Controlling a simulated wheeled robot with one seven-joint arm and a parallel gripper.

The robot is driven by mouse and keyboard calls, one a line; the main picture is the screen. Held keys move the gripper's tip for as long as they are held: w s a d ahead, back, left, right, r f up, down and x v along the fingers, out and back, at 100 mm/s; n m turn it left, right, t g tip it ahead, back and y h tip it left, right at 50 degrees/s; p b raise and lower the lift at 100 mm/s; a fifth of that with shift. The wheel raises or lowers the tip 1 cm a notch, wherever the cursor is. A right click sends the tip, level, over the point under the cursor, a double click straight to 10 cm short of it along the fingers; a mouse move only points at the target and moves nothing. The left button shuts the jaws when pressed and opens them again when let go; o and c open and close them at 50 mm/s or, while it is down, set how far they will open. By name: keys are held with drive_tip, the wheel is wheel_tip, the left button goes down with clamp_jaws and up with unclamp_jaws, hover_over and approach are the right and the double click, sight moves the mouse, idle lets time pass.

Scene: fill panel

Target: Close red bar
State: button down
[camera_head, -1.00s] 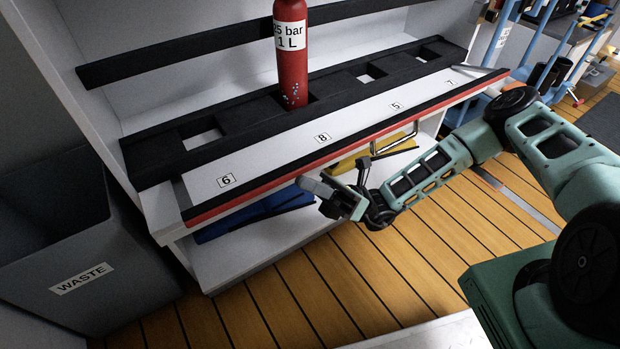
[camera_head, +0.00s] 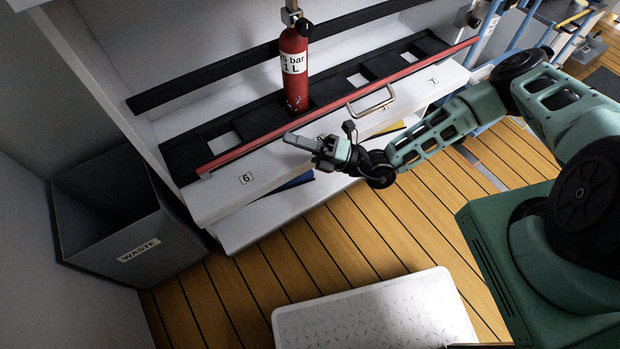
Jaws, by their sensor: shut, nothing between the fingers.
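The red bar (camera_head: 300,124) runs lengthwise across the shelf, between the black slotted rack and the white numbered strip (camera_head: 222,196). Its metal handle (camera_head: 372,101) sticks out toward the front, over the strip. A red cylinder (camera_head: 294,75) stands upright in a slot of the black rack (camera_head: 190,153), behind the bar. My gripper (camera_head: 290,138) is shut and empty, in front of the bar and left of the handle. It hides part of the strip. I cannot tell whether its fingertips touch the bar.
A grey waste bin (camera_head: 125,215) stands left of the shelf. A white textured platform (camera_head: 375,310) lies on the wooden floor in front. The floor between platform and shelf is clear. Blue rails (camera_head: 515,35) stand at the back right.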

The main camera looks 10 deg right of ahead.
drive_tip(key=w+a+r+m+h+p, duration=0.2)
drive_tip(key=w+r+m+h+p, duration=0.2)
drive_tip(key=w+p, duration=0.3)
drive_tip(key=shift+w+a+m+p, duration=0.4)
drive_tip(key=shift+m+p, duration=0.3)
drive_tip(key=shift+p, duration=0.65)
drive_tip(key=shift+w+r, duration=0.1)
drive_tip(key=shift+w, duration=0.05)
